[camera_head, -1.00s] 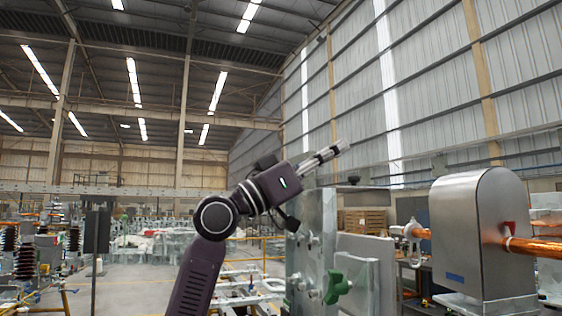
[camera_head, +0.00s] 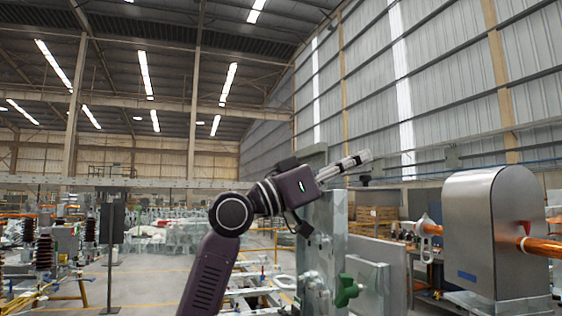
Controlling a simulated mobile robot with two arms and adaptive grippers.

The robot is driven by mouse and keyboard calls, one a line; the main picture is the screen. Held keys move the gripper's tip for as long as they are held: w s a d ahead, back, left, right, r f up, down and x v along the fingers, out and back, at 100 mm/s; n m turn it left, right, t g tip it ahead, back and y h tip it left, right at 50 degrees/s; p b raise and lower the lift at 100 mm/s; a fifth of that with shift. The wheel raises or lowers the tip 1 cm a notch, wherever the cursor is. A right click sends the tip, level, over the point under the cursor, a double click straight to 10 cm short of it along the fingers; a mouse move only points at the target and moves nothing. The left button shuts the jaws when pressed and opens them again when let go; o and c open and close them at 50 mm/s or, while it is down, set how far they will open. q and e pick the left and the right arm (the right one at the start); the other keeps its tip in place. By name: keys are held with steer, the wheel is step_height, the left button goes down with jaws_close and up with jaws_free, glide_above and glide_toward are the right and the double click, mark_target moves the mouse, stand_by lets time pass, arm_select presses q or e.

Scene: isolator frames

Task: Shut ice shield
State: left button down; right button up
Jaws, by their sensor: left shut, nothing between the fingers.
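My left gripper (camera_head: 364,158) is at the end of my dark purple arm, raised in front of the far wall. Its fingers are together and empty, pointing up to the right. A silver domed metal housing (camera_head: 498,235), which may be the ice shield, stands at the right, apart from the gripper. A copper-coloured rod (camera_head: 540,246) enters its side near a red mark. I cannot tell whether the housing is open or shut. My right gripper is not in view.
A grey metal plate (camera_head: 325,243) with a green knob (camera_head: 347,290) stands below the gripper, left of the housing. A dark post (camera_head: 111,240) and brown ribbed insulators (camera_head: 43,252) are at the left. Open floor (camera_head: 150,285) shows between the post and my arm.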

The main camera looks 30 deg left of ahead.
arm_select(q)
steer(key=shift+a+f, duration=0.15)
steer(key=shift+a, duration=0.05)
steer(key=v, duration=1.1)
steer(key=shift+s, duration=0.3)
steer(key=shift+a+f, duration=0.1)
steer(key=shift+a, duration=0.05)
